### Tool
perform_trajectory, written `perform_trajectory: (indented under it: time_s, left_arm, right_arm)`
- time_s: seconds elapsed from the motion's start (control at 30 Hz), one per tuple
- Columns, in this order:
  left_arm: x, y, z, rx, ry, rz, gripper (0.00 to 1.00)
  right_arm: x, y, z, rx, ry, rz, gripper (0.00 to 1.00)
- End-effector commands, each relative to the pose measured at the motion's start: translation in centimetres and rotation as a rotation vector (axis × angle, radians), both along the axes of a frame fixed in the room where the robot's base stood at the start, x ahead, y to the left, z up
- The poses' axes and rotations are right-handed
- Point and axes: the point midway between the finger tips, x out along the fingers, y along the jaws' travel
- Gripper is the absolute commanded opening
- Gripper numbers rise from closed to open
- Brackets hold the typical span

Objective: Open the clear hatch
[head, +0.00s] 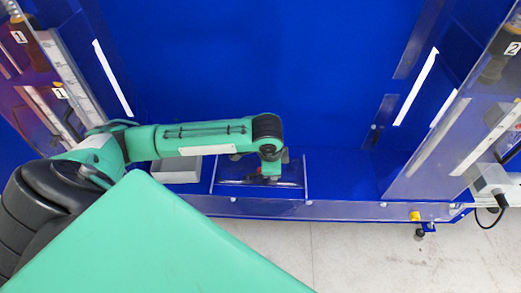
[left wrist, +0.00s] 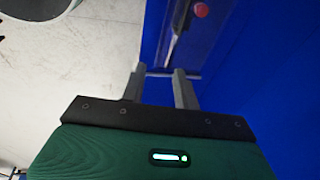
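The clear hatch (head: 230,185) is a see-through panel with pale edges, low at the front of the blue enclosure in the head view. My left gripper (head: 268,178) is over the hatch, pointing down, and partly hidden by its own wrist. In the left wrist view, the two fingers of my left gripper (left wrist: 159,82) stand apart. A thin grey bar (left wrist: 160,73) crosses at their tips; I cannot tell whether they touch it. A red knob (left wrist: 201,10) on a grey strip lies beyond the fingers. My right gripper is in neither view.
A grey box (head: 176,171) sits left of the hatch. Clear side panels with handles stand at the left (head: 65,90) and right (head: 440,150). A yellow button (head: 415,216) is on the front rail. The pale floor (head: 350,255) in front is clear.

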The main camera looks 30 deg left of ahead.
Motion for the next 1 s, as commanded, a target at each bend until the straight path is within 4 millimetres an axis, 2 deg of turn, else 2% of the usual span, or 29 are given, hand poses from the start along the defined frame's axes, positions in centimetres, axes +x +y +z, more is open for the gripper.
perform_trajectory:
  time_s: [0.03, 0.2, 0.33, 0.43, 0.57, 1.0]
  left_arm:
    - [0.2, 1.5, 1.2, 0.035, 0.007, -0.004, 0.31]
    - [0.0, 4.0, 3.0, 0.092, 0.043, -0.009, 0.31]
    - [-0.1, 4.7, 3.3, 0.108, 0.056, -0.009, 0.31]
    - [-0.1, 4.9, 2.8, 0.110, 0.060, -0.008, 0.31]
    - [0.2, 5.1, 1.0, 0.110, 0.062, -0.008, 0.31]
    - [1.6, 5.9, -7.7, 0.109, 0.060, -0.007, 0.31]
  right_arm:
    - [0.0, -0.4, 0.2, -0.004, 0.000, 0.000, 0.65]
    - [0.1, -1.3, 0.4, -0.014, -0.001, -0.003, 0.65]
    - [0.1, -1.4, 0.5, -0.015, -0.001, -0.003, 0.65]
    - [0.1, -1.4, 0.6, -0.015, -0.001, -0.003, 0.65]
    - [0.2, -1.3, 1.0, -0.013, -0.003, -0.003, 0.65]
    - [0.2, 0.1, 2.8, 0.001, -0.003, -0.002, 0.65]
